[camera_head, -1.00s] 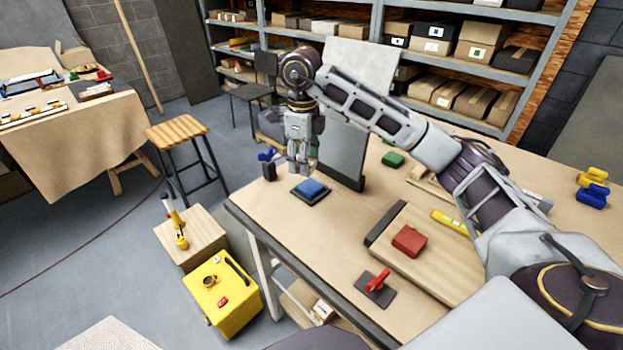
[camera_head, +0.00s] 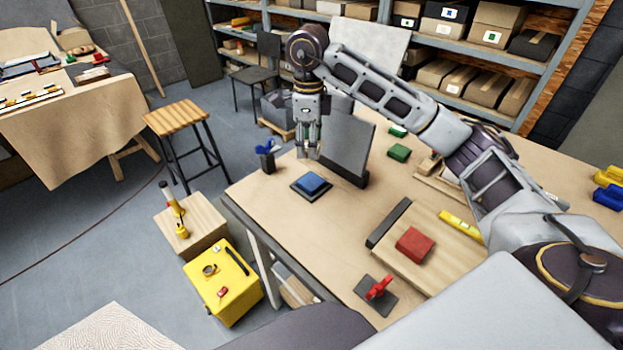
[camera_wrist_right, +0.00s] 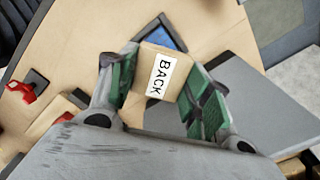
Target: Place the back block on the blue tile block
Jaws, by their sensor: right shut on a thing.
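The back block (camera_wrist_right: 158,78) is a tan wooden block with a white label reading BACK, seen in the right wrist view. My right gripper (camera_wrist_right: 160,85) is shut on it, with green finger pads at its two sides. In the head view my right gripper (camera_head: 309,152) points down above the table, just behind the blue tile block (camera_head: 312,184); the held block is hard to make out there. The blue tile block sits on a dark square base, and part of it shows beyond the held block in the wrist view (camera_wrist_right: 168,38). My left gripper is not in view.
A grey upright panel (camera_head: 347,148) stands right beside the gripper. A dark cup with blue items (camera_head: 266,160) is at the left table edge. A red block (camera_head: 414,244) lies on a wooden board, and a green block (camera_head: 398,152) lies behind.

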